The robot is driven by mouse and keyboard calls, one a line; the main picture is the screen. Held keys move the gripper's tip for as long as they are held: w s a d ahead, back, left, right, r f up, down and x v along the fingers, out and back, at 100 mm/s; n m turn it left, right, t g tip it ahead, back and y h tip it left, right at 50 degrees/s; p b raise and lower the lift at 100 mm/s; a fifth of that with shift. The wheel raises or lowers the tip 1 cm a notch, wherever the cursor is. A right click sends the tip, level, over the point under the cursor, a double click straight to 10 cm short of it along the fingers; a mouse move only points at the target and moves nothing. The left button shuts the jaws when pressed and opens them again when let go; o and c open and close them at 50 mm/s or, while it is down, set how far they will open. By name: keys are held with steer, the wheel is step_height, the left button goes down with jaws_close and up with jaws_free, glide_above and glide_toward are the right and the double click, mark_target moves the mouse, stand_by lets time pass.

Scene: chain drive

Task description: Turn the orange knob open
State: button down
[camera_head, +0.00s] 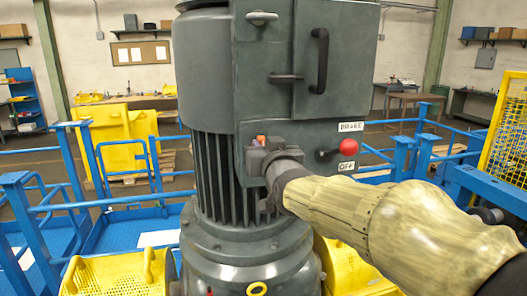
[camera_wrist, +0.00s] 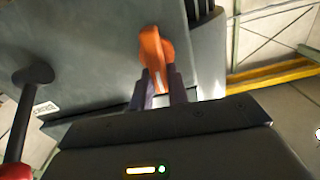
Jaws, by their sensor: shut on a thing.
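The orange knob (camera_wrist: 153,52) sits on the grey motor housing. In the wrist view my gripper (camera_wrist: 161,88) is shut on it, with a dark finger on each side of the knob's lower part. In the head view only a small bit of the orange knob (camera_head: 260,140) shows, because my gripper (camera_head: 265,155) covers most of it. My arm reaches in from the right. The knob's exact turn angle is hard to tell from these views.
A brake lever with a red ball (camera_head: 348,147) stands out to the right of the knob, between the BRAKE and OFF labels. A black handle (camera_head: 319,60) is above. Blue railings (camera_head: 400,150) and yellow guards (camera_head: 125,135) surround the motor (camera_head: 210,120).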

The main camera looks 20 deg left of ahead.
steer(key=shift+w+d+f+m+b, duration=0.15)
steer(key=shift+d+f+m+b, duration=0.15)
steer(key=shift+m+b, duration=2.1)
steer(key=shift+w+d+f+m+b, duration=0.15)
steer(key=shift+f+m+b, duration=0.2)
steer(key=shift+m+b, duration=2.05)
steer(key=shift+w+d+f+m+b, duration=0.25)
steer(key=shift+m+b, duration=0.75)
steer(key=shift+m, duration=2.8)
steer(key=shift+s+f, duration=0.1)
steer(key=c, duration=1.4)
jaws_free()
steer(key=shift+o, duration=0.2)
steer(key=shift+d, duration=0.1)
